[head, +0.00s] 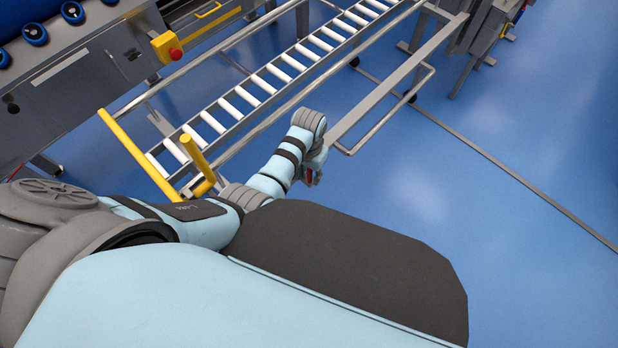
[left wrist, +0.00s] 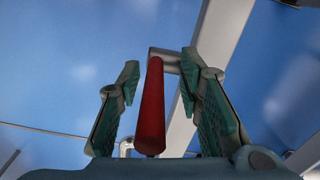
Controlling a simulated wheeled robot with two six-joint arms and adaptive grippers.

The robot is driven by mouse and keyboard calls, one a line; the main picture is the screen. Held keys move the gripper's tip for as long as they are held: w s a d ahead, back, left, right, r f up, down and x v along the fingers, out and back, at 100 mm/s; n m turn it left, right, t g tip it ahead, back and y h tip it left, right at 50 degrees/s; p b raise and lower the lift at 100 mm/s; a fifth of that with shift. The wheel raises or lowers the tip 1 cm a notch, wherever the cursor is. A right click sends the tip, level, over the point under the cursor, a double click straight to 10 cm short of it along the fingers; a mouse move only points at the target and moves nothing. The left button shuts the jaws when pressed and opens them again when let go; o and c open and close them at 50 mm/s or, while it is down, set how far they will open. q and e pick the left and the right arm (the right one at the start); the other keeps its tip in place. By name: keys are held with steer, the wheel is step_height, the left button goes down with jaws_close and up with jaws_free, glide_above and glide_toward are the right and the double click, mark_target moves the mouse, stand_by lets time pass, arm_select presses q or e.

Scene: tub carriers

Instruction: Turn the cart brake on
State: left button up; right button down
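The cart (head: 345,150) is a grey metal frame with a roller track and a yellow push handle (head: 135,150). The brake lever, a red bar (left wrist: 152,108), shows in the left wrist view, joined at its far end to a grey metal piece (left wrist: 165,58). My left gripper (left wrist: 165,110) is open, with one green-padded finger on each side of the red bar and a gap to both. In the head view my left gripper (head: 311,177) is beside the cart's near side, mostly hidden by my wrist; only a bit of red shows there. My right gripper is not in view.
A grey machine (head: 75,85) with a red button on a yellow box (head: 168,47) stands at the left. Another metal frame (head: 485,45) stands at the top right. The blue floor (head: 520,150) at the right is clear, apart from a thin line across it.

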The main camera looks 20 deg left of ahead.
arm_select(q)
steer(key=shift+d+f, duration=0.2)
steer(key=shift+f, duration=0.15)
steer(key=shift+d+r, duration=0.1)
steer(key=shift+s+r, duration=0.1)
steer(key=shift+s, duration=0.1)
steer(key=shift+c, duration=0.4)
steer(key=c, duration=0.6)
steer(key=shift+w, duration=0.1)
jaws_close()
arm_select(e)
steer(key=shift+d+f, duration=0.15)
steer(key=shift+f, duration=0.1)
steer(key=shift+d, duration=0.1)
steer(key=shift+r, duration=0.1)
